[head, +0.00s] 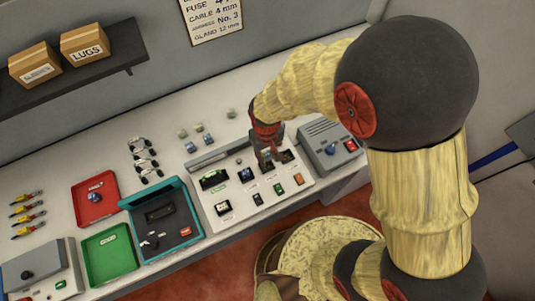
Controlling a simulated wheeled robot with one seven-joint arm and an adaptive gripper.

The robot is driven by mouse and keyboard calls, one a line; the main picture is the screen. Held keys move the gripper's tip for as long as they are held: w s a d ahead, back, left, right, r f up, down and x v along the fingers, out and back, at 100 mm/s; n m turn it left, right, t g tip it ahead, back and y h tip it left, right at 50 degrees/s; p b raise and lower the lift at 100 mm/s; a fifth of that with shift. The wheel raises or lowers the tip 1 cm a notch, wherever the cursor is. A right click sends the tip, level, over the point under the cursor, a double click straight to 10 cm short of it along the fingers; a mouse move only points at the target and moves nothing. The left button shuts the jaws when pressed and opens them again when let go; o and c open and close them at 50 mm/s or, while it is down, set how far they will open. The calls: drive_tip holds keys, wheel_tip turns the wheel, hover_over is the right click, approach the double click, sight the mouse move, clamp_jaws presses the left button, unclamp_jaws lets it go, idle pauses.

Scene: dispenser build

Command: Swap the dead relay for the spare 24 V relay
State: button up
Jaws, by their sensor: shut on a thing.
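My gripper (268,163) reaches down over the back row of the pale component board (232,222). It is shut on a small part mostly hidden between its fingers; I cannot tell whether this is the dead or the spare relay, or whether it is seated. Beside it on the board are a dark part (287,156) on the right and a small blue-and-dark part (245,174) on the left. The front row holds a green part (279,188) and an orange part (298,179). Small loose blocks (190,147) lie behind the board. Labels are too small to read.
A red tray (108,212) holds a blue item (95,197). A green tray (110,272) looks empty. A teal case (130,205) stands open with items inside. A grey box with buttons (322,134) stands right of the board. Several yellow-handled tools (28,206) lie far left.

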drive_tip(key=shift+f+b, duration=1.45)
drive_tip(key=shift+f, duration=0.65)
drive_tip(key=shift+f+b, duration=0.55)
drive_tip(key=shift+f, duration=0.5)
idle(1.3)
drive_tip(key=o, duration=1.1)
drive_tip(key=shift+c, duration=0.2)
drive_tip(key=shift+o, duration=1)
drive_tip(key=shift+o, duration=1)
drive_tip(key=shift+r, duration=0.1)
drive_tip(key=shift+r+p, duration=2.6)
drive_tip(key=shift+r, duration=0.85)
